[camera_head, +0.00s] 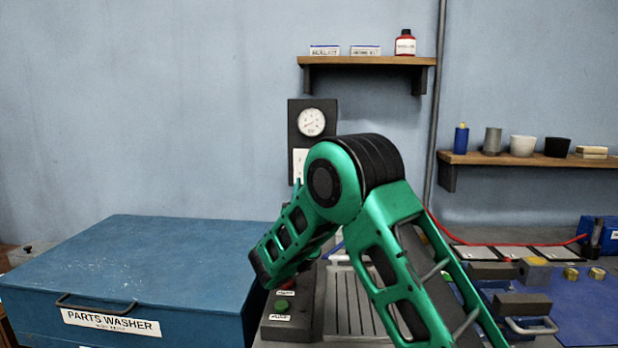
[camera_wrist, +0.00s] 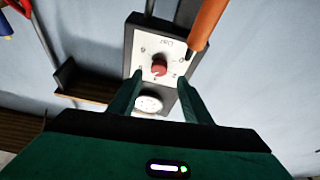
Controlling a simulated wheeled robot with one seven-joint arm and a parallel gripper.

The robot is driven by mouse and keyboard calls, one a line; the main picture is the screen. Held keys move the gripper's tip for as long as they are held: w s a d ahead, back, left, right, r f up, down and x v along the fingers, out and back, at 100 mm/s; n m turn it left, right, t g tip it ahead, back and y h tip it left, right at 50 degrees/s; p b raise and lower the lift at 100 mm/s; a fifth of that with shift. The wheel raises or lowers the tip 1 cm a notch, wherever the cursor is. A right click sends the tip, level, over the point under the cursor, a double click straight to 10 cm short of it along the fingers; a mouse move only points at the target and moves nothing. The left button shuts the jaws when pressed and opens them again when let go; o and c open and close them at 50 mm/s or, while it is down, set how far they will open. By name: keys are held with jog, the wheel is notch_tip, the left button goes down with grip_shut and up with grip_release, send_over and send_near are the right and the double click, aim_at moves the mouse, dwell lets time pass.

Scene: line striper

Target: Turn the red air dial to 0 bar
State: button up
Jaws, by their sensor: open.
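The red air dial (camera_wrist: 158,66) sits on a white plate with printed numbers (camera_wrist: 142,48), on a dark wall panel (camera_wrist: 165,24). The numbers are small, and I cannot tell which one the dial points to. My gripper (camera_wrist: 160,78) is open, its green fingers on either side of the dial in the wrist view; I cannot tell whether they touch it. A round gauge (camera_wrist: 148,104) shows between the fingers. In the head view the panel (camera_head: 298,108) carries the gauge (camera_head: 311,122) above the partly visible white plate (camera_head: 299,163); my arm hides the dial and gripper there.
An orange bar (camera_wrist: 207,25) with a dark tip reaches close to the panel in the wrist view. A blue parts washer (camera_head: 150,260) stands at left. A control box (camera_head: 281,318) with red and green buttons is below. A shelf (camera_head: 370,61) is at upper right.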

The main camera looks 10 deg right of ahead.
jog(key=x, duration=0.6)
jog(key=shift+w+d+r, duration=0.1)
jog(key=shift+c, duration=0.7)
jog(key=c, duration=0.9)
